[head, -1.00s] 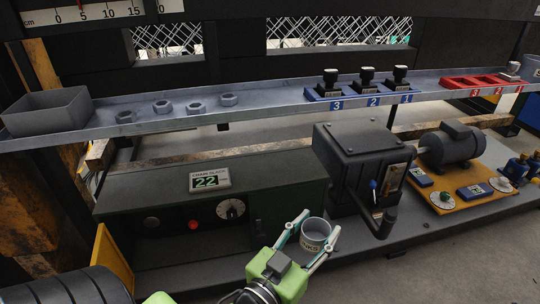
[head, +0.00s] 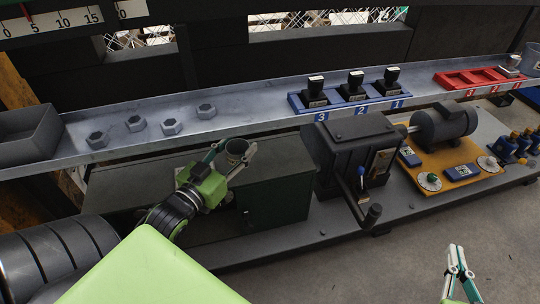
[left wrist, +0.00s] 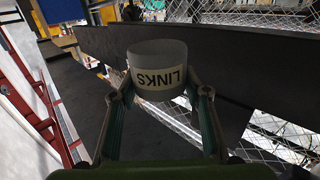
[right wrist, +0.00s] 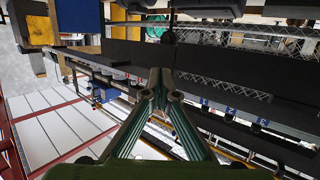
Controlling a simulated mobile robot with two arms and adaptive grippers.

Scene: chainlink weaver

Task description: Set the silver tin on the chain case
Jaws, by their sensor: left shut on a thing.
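The silver tin (head: 237,150) is in my left gripper (head: 232,155), whose fingers are shut on its sides. In the left wrist view the tin (left wrist: 158,58) shows a pale label reading LINKS, upside down in the picture. The long dark green case, which I take for the chain case (head: 280,205), stands under the shelf. In the head view the tin overlaps the case's top near its back edge; I cannot tell how high above it the tin is. My arm hides much of the case's left part. My right gripper (head: 458,249) is shut and empty, at the lower right.
A metal shelf (head: 240,120) runs behind the case, with several hex nuts (head: 171,127) and a blue stamp rack (head: 350,104) on it. A black crank box (head: 350,150) stands right of the case. A motor (head: 443,127) sits on an orange plate further right.

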